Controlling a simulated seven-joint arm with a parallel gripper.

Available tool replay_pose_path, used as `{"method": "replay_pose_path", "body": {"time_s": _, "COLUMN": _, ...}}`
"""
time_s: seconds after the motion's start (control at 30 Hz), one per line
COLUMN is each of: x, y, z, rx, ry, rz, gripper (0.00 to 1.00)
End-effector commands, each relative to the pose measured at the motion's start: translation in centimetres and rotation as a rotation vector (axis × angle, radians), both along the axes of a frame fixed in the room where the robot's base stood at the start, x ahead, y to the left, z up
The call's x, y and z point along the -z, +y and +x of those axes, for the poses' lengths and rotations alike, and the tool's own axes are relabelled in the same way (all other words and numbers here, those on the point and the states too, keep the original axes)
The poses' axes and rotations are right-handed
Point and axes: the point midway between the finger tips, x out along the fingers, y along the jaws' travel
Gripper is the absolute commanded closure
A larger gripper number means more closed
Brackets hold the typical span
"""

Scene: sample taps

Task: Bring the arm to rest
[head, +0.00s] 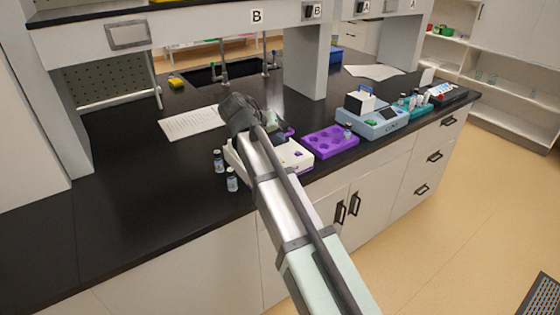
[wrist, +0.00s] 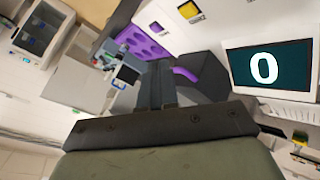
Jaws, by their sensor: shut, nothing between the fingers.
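My arm reaches from the bottom of the head view over the black bench (head: 120,170). My gripper (head: 286,134) is partly hidden behind the arm, over a white device with purple parts (head: 293,155). In the wrist view my gripper (wrist: 155,85) has its dark fingers together with nothing visible between them. A screen reading 0 (wrist: 265,67) is to the right of the fingers there. The arm hides part of the white device in the head view.
A purple rack (head: 331,142) and a blue-grey instrument (head: 374,121) stand right of the white device. Two small vials (head: 232,179) stand close on its left. A teal rack (head: 410,104) is farther right. Paper (head: 191,123) lies behind. The left bench is clear.

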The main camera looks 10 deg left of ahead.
Motion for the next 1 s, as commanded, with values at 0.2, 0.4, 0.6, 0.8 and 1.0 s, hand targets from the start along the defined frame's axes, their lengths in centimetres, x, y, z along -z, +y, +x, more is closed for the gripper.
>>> {"method": "replay_pose_path", "body": {"time_s": 0.2, "x": 0.0, "y": 0.0, "z": 0.0, "rx": 0.000, "ry": 0.000, "rz": 0.000, "gripper": 1.00}}
{"method": "replay_pose_path", "body": {"time_s": 0.4, "x": 0.5, "y": -1.0, "z": 0.6, "rx": 0.004, "ry": 0.001, "rz": 0.007, "gripper": 1.00}}
{"method": "replay_pose_path", "body": {"time_s": 0.6, "x": 2.8, "y": -6.3, "z": 3.3, "rx": 0.028, "ry": 0.008, "rz": 0.055, "gripper": 1.00}}
{"method": "replay_pose_path", "body": {"time_s": 0.8, "x": 5.6, "y": -13.3, "z": 6.2, "rx": 0.059, "ry": 0.006, "rz": 0.126, "gripper": 1.00}}
{"method": "replay_pose_path", "body": {"time_s": 1.0, "x": 10.6, "y": -19.2, "z": 7.1, "rx": 0.087, "ry": 0.037, "rz": 0.179, "gripper": 1.00}}
